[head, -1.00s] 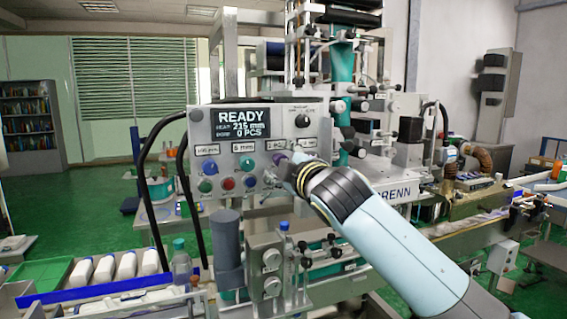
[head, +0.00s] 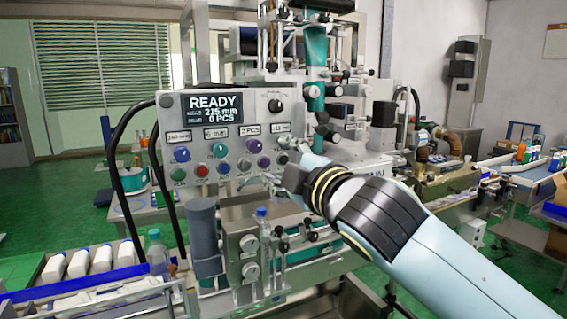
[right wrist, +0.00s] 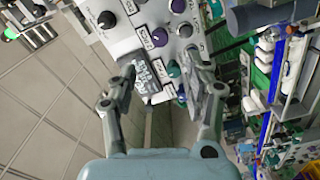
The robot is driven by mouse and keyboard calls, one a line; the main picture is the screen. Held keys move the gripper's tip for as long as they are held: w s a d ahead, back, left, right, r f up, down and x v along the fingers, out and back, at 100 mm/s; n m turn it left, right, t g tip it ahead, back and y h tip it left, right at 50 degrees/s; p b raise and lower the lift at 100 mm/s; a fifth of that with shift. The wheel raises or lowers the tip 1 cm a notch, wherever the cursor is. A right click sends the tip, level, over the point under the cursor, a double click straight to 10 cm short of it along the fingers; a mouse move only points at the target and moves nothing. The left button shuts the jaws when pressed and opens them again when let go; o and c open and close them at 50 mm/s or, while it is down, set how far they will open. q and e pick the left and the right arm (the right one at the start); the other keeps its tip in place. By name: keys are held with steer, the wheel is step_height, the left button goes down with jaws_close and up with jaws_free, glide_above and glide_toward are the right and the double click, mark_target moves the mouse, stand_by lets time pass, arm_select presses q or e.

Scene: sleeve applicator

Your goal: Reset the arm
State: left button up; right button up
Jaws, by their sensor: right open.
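The sleeve applicator's control panel (head: 233,132) faces me in the head view. Its screen (head: 214,109) reads READY, 215 mm, 0 PCS. A row of knobs sits below labels, including a blue one (head: 182,154) and a purple one (head: 254,145). My right gripper (head: 291,158) is at the panel's lower right edge, small and partly hidden by its own wrist. In the right wrist view, my right gripper (right wrist: 165,76) has its fingers spread with nothing held, and the panel (right wrist: 128,38) lies beyond the fingertips. My left gripper is in neither view.
A grey cylinder (head: 202,232) and a metal block with round knobs (head: 249,258) stand below the panel. White bottles (head: 78,261) lie in a tray at the lower left. A conveyor (head: 450,205) runs off to the right. Green floor (head: 60,215) shows open at the left.

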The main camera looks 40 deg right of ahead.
steer(key=shift+f, duration=0.1)
stand_by(0.3)
step_height(320, 180, down, 30)
steer(key=d+f+m+g+b, duration=0.15)
steer(key=g+b, duration=0.25)
steer(key=b, duration=0.7)
steer(key=s+f+m+g+y+b, duration=0.1)
steer(key=s+f+g+b, duration=0.2)
steer(key=f, duration=1)
steer(key=s+f+m+g+b, duration=0.15)
steer(key=s+f+b, duration=0.3)
steer(key=f, duration=0.85)
steer(key=s+a+f+m+g+y+b, duration=0.1)
steer(key=s+f+g+b, duration=0.1)
steer(key=s+f, duration=0.75)
steer(key=s+a+f+m+g+b, duration=0.1)
steer(key=s+f+g+b, duration=0.15)
steer(key=s+f, duration=0.75)
steer(key=s+a+f+m+g, duration=0.1)
steer(key=s+f+m+g, duration=0.1)
steer(key=s+f, duration=0.4)
steer(key=s+a+f+m+g+y+b, duration=0.1)
steer(key=s+f+m, duration=0.2)
steer(key=s+f, duration=0.3)
steer(key=s, duration=0.4)
steer(key=shift+s+f+g, duration=0.2)
steer(key=shift+s+g, duration=0.2)
